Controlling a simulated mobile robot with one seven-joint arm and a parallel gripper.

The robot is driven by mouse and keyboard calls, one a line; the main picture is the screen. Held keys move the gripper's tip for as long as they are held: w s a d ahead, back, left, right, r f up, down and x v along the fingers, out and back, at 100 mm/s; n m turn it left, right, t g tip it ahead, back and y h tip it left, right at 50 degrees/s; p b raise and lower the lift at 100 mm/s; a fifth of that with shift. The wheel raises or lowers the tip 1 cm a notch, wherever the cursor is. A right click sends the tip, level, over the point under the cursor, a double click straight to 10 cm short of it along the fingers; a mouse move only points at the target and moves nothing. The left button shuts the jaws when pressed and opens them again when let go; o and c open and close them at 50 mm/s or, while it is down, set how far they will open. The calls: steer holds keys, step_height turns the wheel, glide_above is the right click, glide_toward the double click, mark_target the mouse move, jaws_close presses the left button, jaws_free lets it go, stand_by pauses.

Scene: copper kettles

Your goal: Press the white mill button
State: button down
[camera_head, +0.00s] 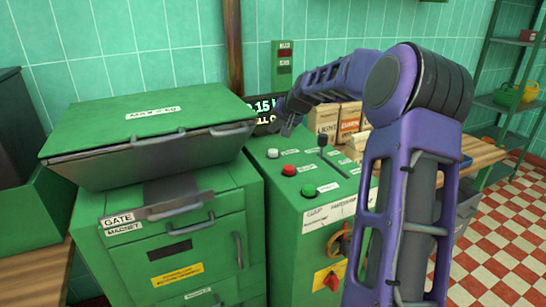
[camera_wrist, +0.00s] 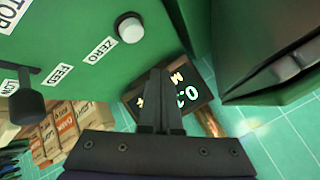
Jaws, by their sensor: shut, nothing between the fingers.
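The white button (camera_head: 272,153) sits at the back left of the green control panel, behind a red button (camera_head: 289,170) and a green button (camera_head: 308,190). In the wrist view the white button (camera_wrist: 131,28) is a round cap on a dark collar, near a label reading ZERO. My gripper (camera_head: 287,128) is above the back of the panel, close to the white button and apart from it in the picture. In the wrist view my gripper (camera_wrist: 160,73) shows its dark fingers closed together with nothing between them. The fingertips point just below the white button there.
A dark display (camera_head: 262,106) with lit text stands behind the panel. A green cabinet with a lid (camera_head: 150,112) is at the left. A dark lever knob (camera_wrist: 27,103) rises near the FEED label. Several boxes (camera_head: 350,115) stand behind my arm.

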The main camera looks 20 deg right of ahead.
mark_target(274, 153)
steer(key=shift+f+b, duration=1.3)
steer(key=shift+f, duration=1.05)
steer(key=shift+f, duration=0.4)
steer(key=shift+f, duration=0.55)
stand_by(0.6)
stand_by(0.4)
steer(key=shift+r+p, duration=0.35)
steer(key=shift+r, duration=0.6)
steer(key=shift+r, duration=0.1)
steer(key=shift+r+p, duration=1.65)
steer(key=shift+r, duration=0.8)
